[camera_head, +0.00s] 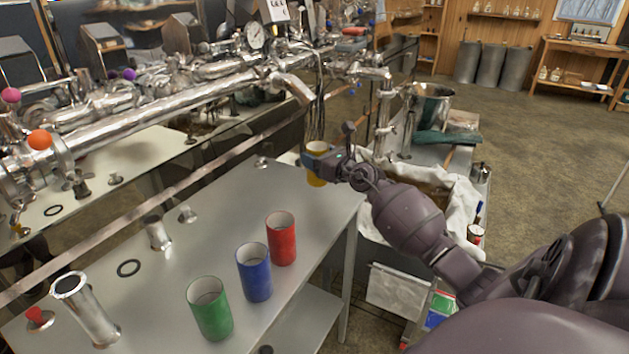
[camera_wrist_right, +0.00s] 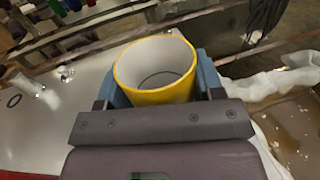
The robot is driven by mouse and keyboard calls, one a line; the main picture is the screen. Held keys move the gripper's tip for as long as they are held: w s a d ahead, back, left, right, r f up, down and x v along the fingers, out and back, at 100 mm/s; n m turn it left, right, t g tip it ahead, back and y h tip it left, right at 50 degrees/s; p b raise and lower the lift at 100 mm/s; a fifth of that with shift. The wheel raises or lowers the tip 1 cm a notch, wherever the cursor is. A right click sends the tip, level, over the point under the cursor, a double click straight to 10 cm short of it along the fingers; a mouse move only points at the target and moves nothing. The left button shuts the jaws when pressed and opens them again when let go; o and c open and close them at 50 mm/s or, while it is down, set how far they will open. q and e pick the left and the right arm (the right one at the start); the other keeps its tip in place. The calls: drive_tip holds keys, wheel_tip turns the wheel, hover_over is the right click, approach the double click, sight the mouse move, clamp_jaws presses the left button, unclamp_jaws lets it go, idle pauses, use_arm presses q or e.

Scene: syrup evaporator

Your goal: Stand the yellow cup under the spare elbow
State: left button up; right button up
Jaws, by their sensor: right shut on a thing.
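The yellow cup (camera_head: 317,179) is upright in my right gripper (camera_head: 313,160), over the far right corner of the grey table. In the right wrist view the yellow cup (camera_wrist_right: 160,96) shows its white inside, and a finger lies on each side of it. It looks empty. In the head view a steel pipe elbow (camera_head: 293,86) bends downward above and a little left of the cup. I cannot tell for sure that this is the spare elbow, or whether the cup touches the table. My left gripper is not in view.
Red (camera_head: 281,240), blue (camera_head: 254,272) and green (camera_head: 210,308) cups stand along the table's (camera_head: 205,230) right side. A steel tube (camera_head: 88,308), a black ring (camera_head: 129,267) and small fittings are at the left. A rail (camera_head: 150,212) runs along the far edge.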

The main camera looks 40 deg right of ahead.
drive_tip(key=shift+f, duration=0.35)
wheel_tip(320, 180, down, 5)
drive_tip(key=b, duration=0.2)
drive_tip(key=shift+r+b, duration=0.2)
drive_tip(key=shift+b, duration=0.15)
drive_tip(key=shift+f, duration=0.15)
drive_tip(key=shift+r, duration=0.25)
drive_tip(key=shift+f, duration=0.2)
drive_tip(key=o, duration=0.5)
drive_tip(key=shift+f, duration=0.1)
drive_tip(key=o, duration=0.4)
drive_tip(key=shift+o, duration=0.2)
